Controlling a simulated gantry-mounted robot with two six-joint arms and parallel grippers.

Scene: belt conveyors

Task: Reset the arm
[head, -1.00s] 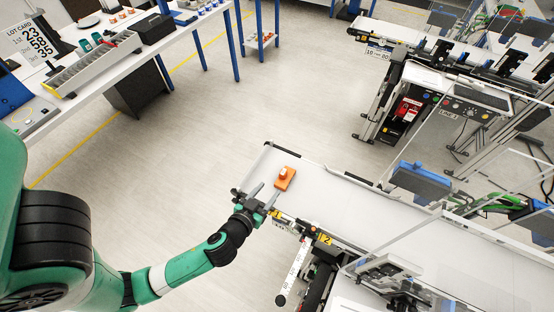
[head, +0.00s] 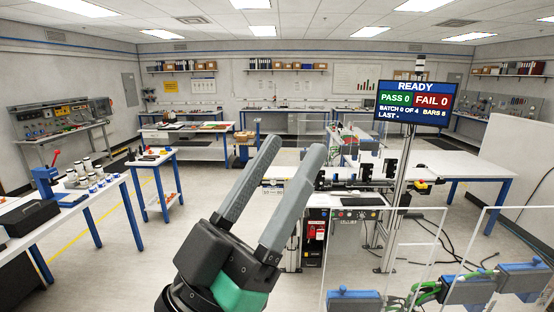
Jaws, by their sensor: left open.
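My left gripper (head: 286,150) is large in the middle of the head view, raised and pointing up. Its two grey fingers stand apart with nothing between them, so it is open. Its dark body and green wrist part show below the fingers. My right gripper does not show. The conveyor end and the orange block seen earlier are not in this view.
A status screen (head: 415,99) on a post reads READY, PASS 0, FAIL 0. A workbench (head: 110,187) with small parts is at left. Clear panels and blue-capped fixtures (head: 468,289) stand at lower right. Open floor (head: 150,262) lies left of the gripper.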

